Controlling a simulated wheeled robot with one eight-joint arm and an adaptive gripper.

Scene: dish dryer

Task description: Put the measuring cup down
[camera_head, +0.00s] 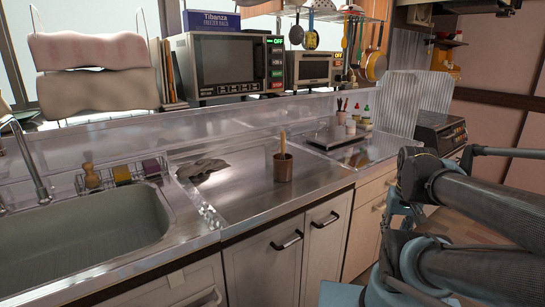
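I cannot make out a measuring cup for certain in the head view. A brown cup (283,168) with a light wooden utensil in it stands upright on the steel counter (235,195), near its front edge. My arm shows at the right, in front of the lower cabinets. Its gripper cannot be made out in this view, so what it may hold is hidden.
The sink (80,245) is at the left, with a wire caddy (122,174) behind it. A crumpled dark cloth (203,168) lies on the counter. A microwave (225,65) and a smaller oven (312,68) stand behind. Counter around the brown cup is clear.

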